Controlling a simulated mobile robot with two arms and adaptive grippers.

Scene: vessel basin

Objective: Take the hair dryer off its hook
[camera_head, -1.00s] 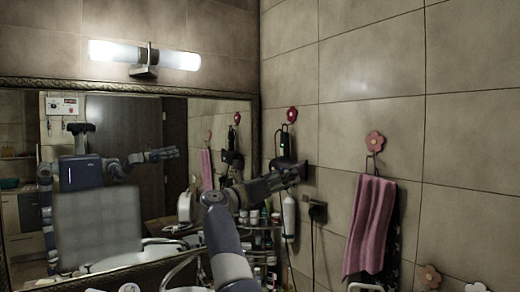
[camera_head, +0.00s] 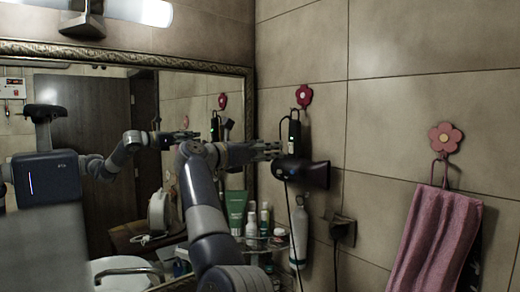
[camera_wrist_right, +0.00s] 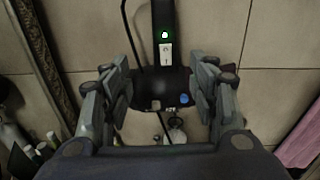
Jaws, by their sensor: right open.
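The black hair dryer (camera_head: 305,173) hangs against the tiled wall below a red flower hook (camera_head: 304,96). Its upright part (camera_head: 291,132) with a small green light reaches up to the hook, and a cord hangs down. My right gripper (camera_head: 270,150) is beside the dryer's upper body in the head view. In the right wrist view, the dark dryer body (camera_wrist_right: 160,90) lies between the spread fingers of the open gripper (camera_wrist_right: 163,80). Contact with the fingers cannot be told. My left gripper is not in view.
A pink towel (camera_head: 436,240) hangs from a pink flower hook (camera_head: 445,138) on the right. A wall socket with a plug (camera_head: 342,228) is nearby. The framed mirror (camera_head: 100,50) fills the left.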

